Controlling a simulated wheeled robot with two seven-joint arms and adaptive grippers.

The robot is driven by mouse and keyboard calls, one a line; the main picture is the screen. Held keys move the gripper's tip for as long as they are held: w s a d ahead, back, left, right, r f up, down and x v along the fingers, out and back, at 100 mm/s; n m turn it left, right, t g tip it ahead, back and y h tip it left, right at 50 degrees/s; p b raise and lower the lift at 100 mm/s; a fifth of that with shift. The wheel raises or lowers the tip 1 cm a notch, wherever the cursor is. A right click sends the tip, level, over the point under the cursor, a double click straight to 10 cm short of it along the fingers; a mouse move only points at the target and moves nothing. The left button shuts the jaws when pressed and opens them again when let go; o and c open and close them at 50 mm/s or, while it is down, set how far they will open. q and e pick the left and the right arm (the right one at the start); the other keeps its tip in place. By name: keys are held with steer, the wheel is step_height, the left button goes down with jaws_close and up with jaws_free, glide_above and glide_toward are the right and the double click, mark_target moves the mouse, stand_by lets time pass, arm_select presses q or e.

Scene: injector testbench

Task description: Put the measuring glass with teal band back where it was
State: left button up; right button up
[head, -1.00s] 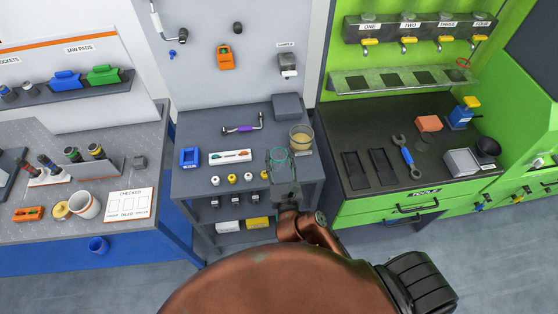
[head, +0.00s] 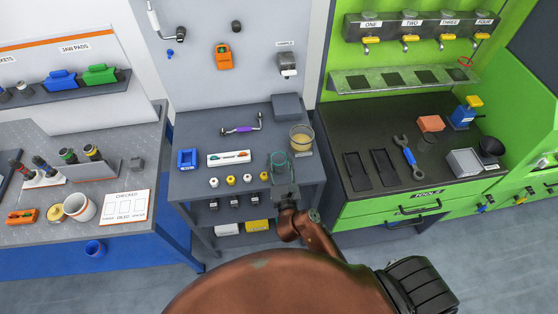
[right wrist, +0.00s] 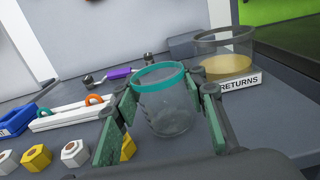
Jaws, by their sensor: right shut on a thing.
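The measuring glass with teal band (right wrist: 162,105) is clear and looks empty. It stands about upright between the green-padded fingers of my right gripper (right wrist: 160,118), which is shut on it. In the head view the glass (head: 279,159) shows at the front right of the grey bench, with my right gripper (head: 283,174) at its near side. I cannot tell whether its base touches the bench top. My left gripper is not in view.
A glass of amber liquid (head: 301,138) stands behind and right of the held glass, by a RETURNS label (right wrist: 240,82). Several coloured nuts (head: 231,179), a white tray (head: 229,158) and a purple-handled tool (head: 240,128) lie to the left. The green tool bench (head: 345,150) is at right.

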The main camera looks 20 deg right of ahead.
steer(key=shift+f, duration=0.1)
steer(key=o, duration=1.3)
steer(key=shift+s, duration=0.1)
steer(key=b+v, duration=0.1)
steer(key=v, duration=1.1)
